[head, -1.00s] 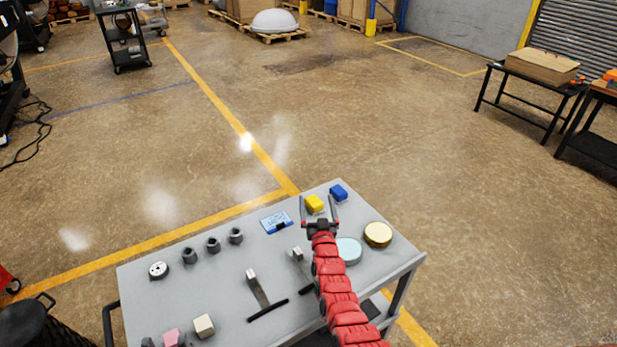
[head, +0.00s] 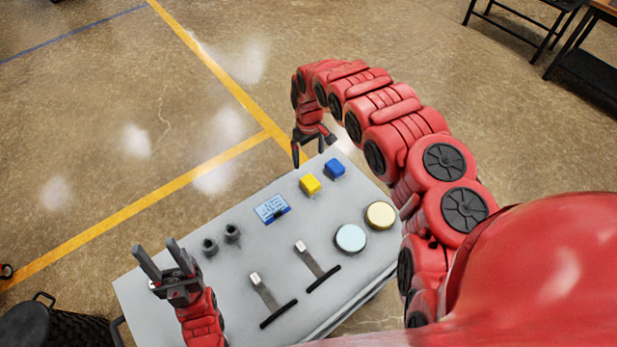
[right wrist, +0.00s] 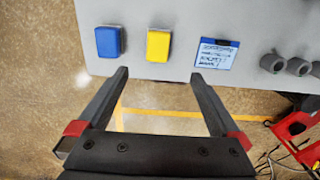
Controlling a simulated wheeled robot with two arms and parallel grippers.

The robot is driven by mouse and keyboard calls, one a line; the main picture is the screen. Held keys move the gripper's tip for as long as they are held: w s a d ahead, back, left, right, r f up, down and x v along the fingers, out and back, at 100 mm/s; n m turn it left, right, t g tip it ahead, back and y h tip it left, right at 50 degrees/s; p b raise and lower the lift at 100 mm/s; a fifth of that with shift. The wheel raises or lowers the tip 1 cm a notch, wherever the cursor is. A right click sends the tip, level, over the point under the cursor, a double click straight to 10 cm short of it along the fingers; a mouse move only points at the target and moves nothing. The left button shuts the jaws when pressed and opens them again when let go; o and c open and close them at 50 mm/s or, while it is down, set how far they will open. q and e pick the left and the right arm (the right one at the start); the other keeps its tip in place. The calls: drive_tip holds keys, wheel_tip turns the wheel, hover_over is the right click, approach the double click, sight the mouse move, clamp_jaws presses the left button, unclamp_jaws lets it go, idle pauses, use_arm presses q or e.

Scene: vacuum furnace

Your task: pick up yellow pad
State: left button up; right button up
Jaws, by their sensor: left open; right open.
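The yellow pad (head: 310,184) is a small block on the far right part of the grey table top (head: 225,278), beside a blue pad (head: 334,168). In the right wrist view the yellow pad (right wrist: 158,45) lies beyond the fingertips, between their lines. My right gripper (head: 309,155) is open and empty at the table's far edge, a little beyond and left of the yellow pad, pointing down. It also shows open in the right wrist view (right wrist: 159,80). My left gripper (head: 160,260) is open and empty over the left part of the table.
A blue label card (head: 271,208) lies left of the yellow pad. Dark cylinders (head: 232,232), two T-handled tools (head: 268,300), a pale blue disc (head: 350,238) and a cream disc (head: 380,215) occupy the table. Floor beyond it is clear.

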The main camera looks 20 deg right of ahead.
hover_over(310, 181)
drive_tip(key=f, duration=0.6)
drive_tip(key=shift+s+a, duration=0.15)
drive_tip(key=shift+a, duration=0.15)
wheel_tip(310, 181, down, 4)
drive_tip(key=b, duration=0.2)
drive_tip(key=shift+b, duration=0.4)
drive_tip(key=f+b, duration=0.1)
drive_tip(key=f, duration=0.1)
drive_tip(key=f+b, duration=0.4)
drive_tip(key=shift+d, duration=0.3)
drive_tip(key=shift+r, duration=0.15)
